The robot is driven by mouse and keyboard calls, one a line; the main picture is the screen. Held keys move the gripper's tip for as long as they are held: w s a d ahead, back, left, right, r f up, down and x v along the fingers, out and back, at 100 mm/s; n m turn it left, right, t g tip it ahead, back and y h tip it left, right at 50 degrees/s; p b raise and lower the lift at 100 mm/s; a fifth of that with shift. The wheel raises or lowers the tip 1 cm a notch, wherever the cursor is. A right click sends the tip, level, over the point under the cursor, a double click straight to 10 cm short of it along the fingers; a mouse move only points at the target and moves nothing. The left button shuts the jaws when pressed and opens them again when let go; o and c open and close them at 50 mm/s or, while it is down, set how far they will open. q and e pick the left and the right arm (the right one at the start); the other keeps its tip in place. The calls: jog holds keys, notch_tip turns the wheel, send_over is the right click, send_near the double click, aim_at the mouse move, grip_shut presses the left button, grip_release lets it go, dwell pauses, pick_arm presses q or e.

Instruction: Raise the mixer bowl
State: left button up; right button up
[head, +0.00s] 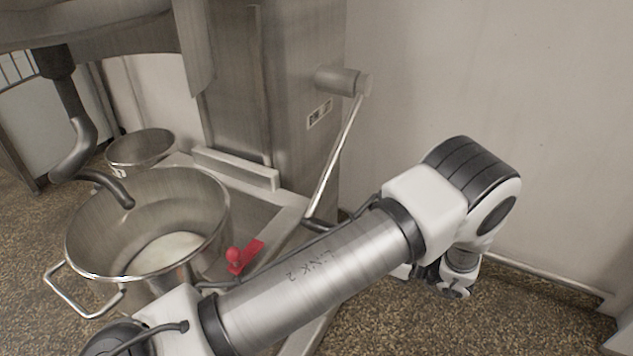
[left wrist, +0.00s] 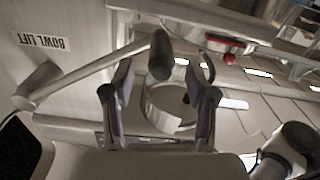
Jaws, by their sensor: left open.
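The steel mixer bowl (head: 150,225) sits low at the left of the head view, below the dough hook (head: 78,140). The bowl-lift lever (head: 338,155) slants down from its hub on the mixer column to a dark grip (head: 315,223). In the left wrist view, the lever rod (left wrist: 90,72) runs from the left to its black grip (left wrist: 160,55), beside an upside-down "BOWL LIFT" label (left wrist: 41,41). My left gripper (left wrist: 158,78) is open, its fingertips on either side of the grip; contact cannot be told. In the head view my own arm mostly hides it. My right gripper is not visible.
A second steel bowl (head: 140,148) is behind. The mixer column (head: 265,90) rises beside the lever. A plain wall (head: 480,80) closes the right; speckled floor (head: 530,315) lies open at lower right.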

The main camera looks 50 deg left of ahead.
pick_arm(q)
jog(key=b+x, duration=0.1)
jog(key=x, duration=0.5)
jog(key=shift+s+f, duration=0.1)
jog(key=shift+a, duration=0.2)
grip_shut()
